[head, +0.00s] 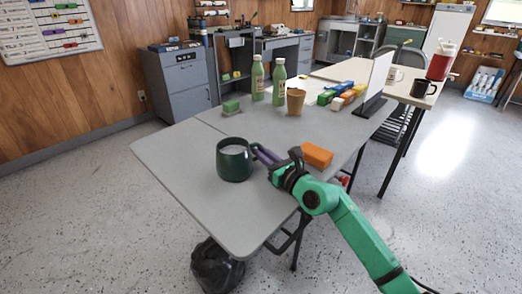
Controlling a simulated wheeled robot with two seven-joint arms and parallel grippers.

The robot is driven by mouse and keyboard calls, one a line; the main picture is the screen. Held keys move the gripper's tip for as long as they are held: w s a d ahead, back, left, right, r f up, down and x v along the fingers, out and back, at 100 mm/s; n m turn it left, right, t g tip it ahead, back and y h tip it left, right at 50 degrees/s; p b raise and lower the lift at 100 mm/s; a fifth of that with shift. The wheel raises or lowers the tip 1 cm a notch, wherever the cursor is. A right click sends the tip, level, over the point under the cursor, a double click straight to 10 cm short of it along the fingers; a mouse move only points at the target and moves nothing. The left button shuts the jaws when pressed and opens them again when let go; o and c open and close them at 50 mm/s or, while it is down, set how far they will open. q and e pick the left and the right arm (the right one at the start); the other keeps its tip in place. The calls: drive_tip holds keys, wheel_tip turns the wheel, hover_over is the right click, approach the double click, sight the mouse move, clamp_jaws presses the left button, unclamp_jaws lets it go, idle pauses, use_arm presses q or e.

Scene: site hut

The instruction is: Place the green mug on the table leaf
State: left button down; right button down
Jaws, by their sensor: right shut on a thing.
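The dark green mug (234,168) is upright over the grey table leaf (190,180), the near end of the table in front of the seam. Its base is on the leaf or very close above it; I cannot tell which. My right gripper (262,155) comes in from the right and is shut on the mug at its right side, where the handle is mostly hidden by the fingers. My left gripper is out of view.
An orange block (317,154) lies close behind my right gripper. A green sponge-like block (231,107), two green bottles (279,82), a brown cup (296,102) and a white upright panel (376,75) stand farther back. The leaf's left and front are clear.

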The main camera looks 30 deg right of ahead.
drive_tip(key=shift+r, duration=0.1)
drive_tip(key=c, duration=1.3)
unclamp_jaws()
drive_tip(key=o, duration=0.4)
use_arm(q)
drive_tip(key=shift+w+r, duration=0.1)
use_arm(e)
drive_tip(key=shift+s, duration=0.15)
